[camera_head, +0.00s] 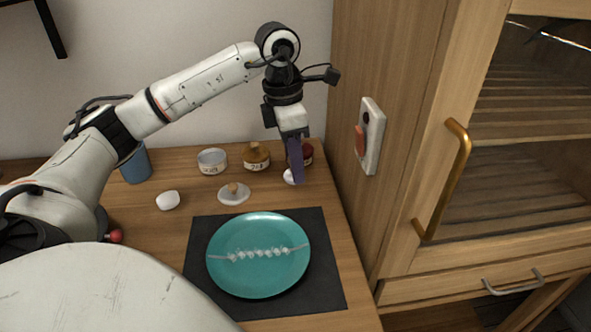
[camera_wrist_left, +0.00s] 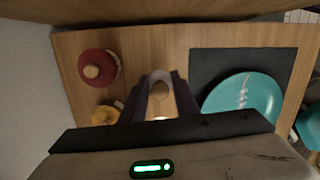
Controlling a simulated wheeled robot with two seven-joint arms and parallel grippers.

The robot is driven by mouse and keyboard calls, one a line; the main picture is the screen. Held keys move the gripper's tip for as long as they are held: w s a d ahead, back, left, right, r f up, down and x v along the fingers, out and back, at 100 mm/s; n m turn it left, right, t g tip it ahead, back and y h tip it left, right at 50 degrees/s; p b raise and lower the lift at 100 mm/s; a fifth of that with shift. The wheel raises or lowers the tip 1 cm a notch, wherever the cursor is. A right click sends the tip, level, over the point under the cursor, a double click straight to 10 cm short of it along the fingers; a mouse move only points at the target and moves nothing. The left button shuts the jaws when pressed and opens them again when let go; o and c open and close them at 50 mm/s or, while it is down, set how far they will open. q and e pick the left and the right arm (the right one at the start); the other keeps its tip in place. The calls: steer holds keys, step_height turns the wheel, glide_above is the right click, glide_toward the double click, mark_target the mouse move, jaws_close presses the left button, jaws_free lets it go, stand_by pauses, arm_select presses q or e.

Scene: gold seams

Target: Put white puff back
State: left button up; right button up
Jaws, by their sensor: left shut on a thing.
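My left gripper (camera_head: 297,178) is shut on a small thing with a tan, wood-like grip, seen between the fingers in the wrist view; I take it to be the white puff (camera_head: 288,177). Its white part shows beside the fingertips in the head view, largely hidden by them. The gripper points down in front of the dark red jar (camera_head: 307,153), right of the white lid (camera_head: 234,193) with a wooden knob. Whether the puff touches the table I cannot tell. My right gripper is not in view.
An open pale jar (camera_head: 211,161) and an amber jar (camera_head: 256,157) stand at the back. A blue cup (camera_head: 136,167) and a rounded white piece (camera_head: 168,200) are left. A teal plate (camera_head: 234,278) with a beaded line lies on a black mat (camera_head: 325,278). A wooden cabinet (camera_head: 405,230) stands right.

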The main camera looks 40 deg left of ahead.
arm_select(q)
steer(key=shift+f, duration=1.4)
steer(key=shift+f, duration=0.1)
steer(key=o, duration=0.9)
steer(key=r, duration=0.8)
steer(key=s+r+p, duration=0.1)
steer(key=r, duration=0.3)
steer(key=shift+s+a+r, duration=0.1)
steer(key=shift+a, duration=0.3)
